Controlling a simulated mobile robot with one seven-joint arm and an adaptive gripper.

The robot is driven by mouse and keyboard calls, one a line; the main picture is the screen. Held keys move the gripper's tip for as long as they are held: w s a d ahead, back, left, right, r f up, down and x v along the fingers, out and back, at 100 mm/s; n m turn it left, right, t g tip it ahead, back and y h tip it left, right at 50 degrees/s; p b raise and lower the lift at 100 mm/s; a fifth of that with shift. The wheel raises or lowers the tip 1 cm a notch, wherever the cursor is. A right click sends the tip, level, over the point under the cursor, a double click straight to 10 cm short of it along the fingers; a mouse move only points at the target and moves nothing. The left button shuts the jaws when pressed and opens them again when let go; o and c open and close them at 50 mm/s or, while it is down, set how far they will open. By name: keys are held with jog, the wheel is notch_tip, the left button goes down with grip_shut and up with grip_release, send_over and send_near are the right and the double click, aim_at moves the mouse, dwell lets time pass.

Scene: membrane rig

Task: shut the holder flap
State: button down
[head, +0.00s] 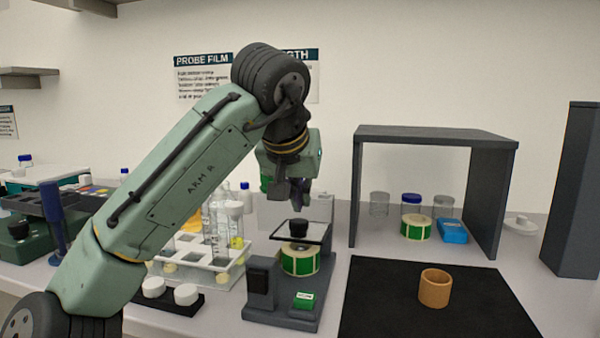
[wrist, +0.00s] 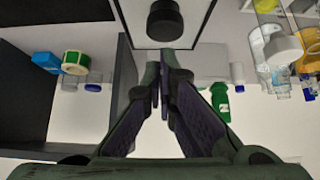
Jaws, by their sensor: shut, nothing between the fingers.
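The holder (head: 281,312) is a dark grey rig on the bench at the front centre. Its flap (head: 318,232) looks like a pale plate in a dark frame, with a black knob (head: 298,228) on it. It lies roughly level above a green-labelled roll (head: 300,262). I cannot tell how its far edge is seated. In the wrist view the flap (wrist: 205,12) and its knob (wrist: 165,20) are at the top. My gripper (head: 298,203) is shut and empty, above and behind the knob; its fingertips (wrist: 163,58) show close to the flap's edge, contact unclear.
A white rack (head: 215,277) with glassware stands to the left, with white caps (head: 186,294) in front. A grey open shelf (head: 437,134) covers jars and a blue box (head: 453,231) at right. A black mat (head: 390,310) holds a brown ring (head: 435,288).

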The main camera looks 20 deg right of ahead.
aim_at(300, 222)
jog(key=shift+s+f, duration=0.1)
jog(key=shift+f, duration=0.45)
jog(key=f+t+b, duration=0.1)
jog(key=f+b, duration=0.1)
jog(key=b, duration=0.1)
jog(key=shift+s+a+h+b, duration=0.1)
jog(key=shift+h+b, duration=0.2)
jog(key=shift+b, duration=0.05)
jog(key=shift+s+a+f+t+h+b, duration=0.15)
jog(key=shift+t+h+b, duration=0.3)
jog(key=shift+b, duration=0.65)
jog(key=shift+s+t+b, duration=0.15)
jog(key=shift+t+b, duration=0.2)
jog(key=shift+b, duration=0.1)
